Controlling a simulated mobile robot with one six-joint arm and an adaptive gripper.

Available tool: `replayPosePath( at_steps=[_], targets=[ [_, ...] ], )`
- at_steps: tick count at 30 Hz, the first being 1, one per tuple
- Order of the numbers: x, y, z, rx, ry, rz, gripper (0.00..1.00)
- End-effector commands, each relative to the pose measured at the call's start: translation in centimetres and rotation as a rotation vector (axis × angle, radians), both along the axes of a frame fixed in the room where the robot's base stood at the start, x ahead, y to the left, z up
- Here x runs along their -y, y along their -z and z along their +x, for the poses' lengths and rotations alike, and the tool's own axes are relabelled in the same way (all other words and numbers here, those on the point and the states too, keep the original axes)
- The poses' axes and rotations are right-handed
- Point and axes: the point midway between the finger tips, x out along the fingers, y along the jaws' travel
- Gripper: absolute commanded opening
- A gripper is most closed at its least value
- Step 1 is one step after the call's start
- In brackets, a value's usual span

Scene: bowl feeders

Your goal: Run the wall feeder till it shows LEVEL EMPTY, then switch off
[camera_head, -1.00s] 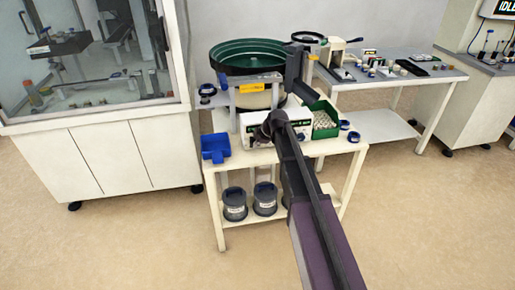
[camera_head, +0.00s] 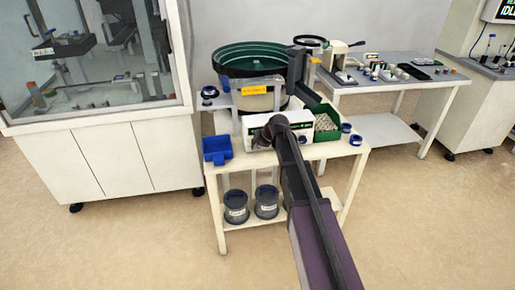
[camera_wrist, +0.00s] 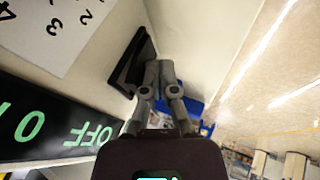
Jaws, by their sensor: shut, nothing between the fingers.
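The feeder's green bowl (camera_head: 250,60) sits on its base above a white control box (camera_head: 237,132) on the cream cart. My arm covers part of the box's front. In the wrist view, a black panel strip (camera_wrist: 50,125) shows green letters OFF upside down, with more green lettering cut off at the left. A white label (camera_wrist: 62,30) shows 2, 3 and 4. My gripper (camera_wrist: 160,66) is shut and empty, its fingertips beside a dark flat part (camera_wrist: 130,62) on the box face. I cannot tell whether they touch.
A blue scoop bin (camera_head: 217,150) stands left on the cart. A green bin (camera_head: 327,128) of small pale parts stands right. A glass-fronted cabinet (camera_head: 95,150) is at left, a workbench (camera_head: 395,82) at right.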

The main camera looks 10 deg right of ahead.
Motion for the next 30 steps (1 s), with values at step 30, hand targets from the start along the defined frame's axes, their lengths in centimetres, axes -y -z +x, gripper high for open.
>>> replayPosePath(
  at_steps=[30],
  targets=[
    [1.0,-1.6,0.1,0.000,0.011,0.000,0.00]
  ],
)
